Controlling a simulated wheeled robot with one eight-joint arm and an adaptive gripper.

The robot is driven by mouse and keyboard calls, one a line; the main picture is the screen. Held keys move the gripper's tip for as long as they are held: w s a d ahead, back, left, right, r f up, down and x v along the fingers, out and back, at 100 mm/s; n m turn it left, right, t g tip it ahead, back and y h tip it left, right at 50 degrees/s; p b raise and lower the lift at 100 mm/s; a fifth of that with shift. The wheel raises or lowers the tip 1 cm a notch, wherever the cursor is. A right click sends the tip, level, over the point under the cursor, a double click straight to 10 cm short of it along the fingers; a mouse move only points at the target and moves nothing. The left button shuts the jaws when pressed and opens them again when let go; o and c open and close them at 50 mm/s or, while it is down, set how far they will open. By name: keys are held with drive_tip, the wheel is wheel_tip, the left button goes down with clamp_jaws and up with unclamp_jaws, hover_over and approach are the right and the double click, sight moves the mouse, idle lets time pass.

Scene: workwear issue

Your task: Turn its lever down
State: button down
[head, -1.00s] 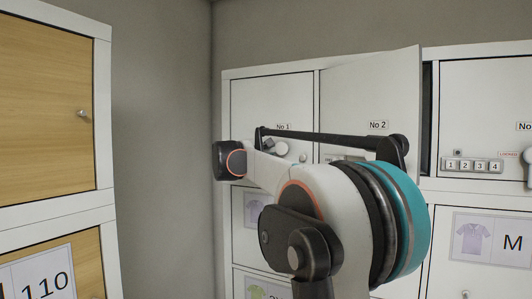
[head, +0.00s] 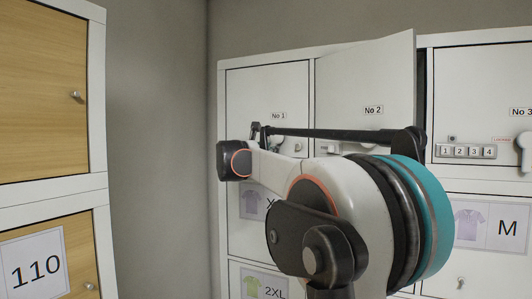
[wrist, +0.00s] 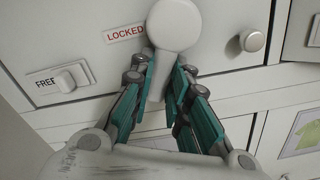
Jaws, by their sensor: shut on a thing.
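The lever (wrist: 174,28) is white, with a round hub and a narrow arm pointing down in the wrist view. My gripper (wrist: 167,92) has its teal-lined fingers on both sides of the lever arm and is shut on it. A red "LOCKED" label (wrist: 124,34) is just left of the hub. In the head view the gripper is at the door marked No 1 (head: 290,92), largely hidden behind my arm. The lever's angle is hard to make out there.
A round knob (wrist: 252,41) is right of the lever. A white block (wrist: 72,77) sits beside a "FREE" label, left. Door No 2 (head: 368,80) stands ajar next to No 1. Wooden lockers (head: 42,100) stand at left.

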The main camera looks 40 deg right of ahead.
drive_tip(key=shift+s+d+f+n+b, duration=0.15)
drive_tip(key=shift+s+n, duration=0.2)
drive_tip(key=shift+n, duration=0.5)
drive_tip(key=shift+s+d+f+n+b, duration=0.15)
drive_tip(key=shift+s+n, duration=0.2)
drive_tip(key=shift+n, duration=0.45)
drive_tip(key=shift+s+d+n+b, duration=0.15)
drive_tip(key=shift+s+n, duration=0.2)
drive_tip(key=shift+n, duration=0.5)
drive_tip(key=c, duration=1.5)
unclamp_jaws()
drive_tip(key=shift+a, duration=0.1)
drive_tip(key=v, duration=1.1)
drive_tip(key=shift+s+a, duration=0.15)
drive_tip(key=shift+a, duration=0.25)
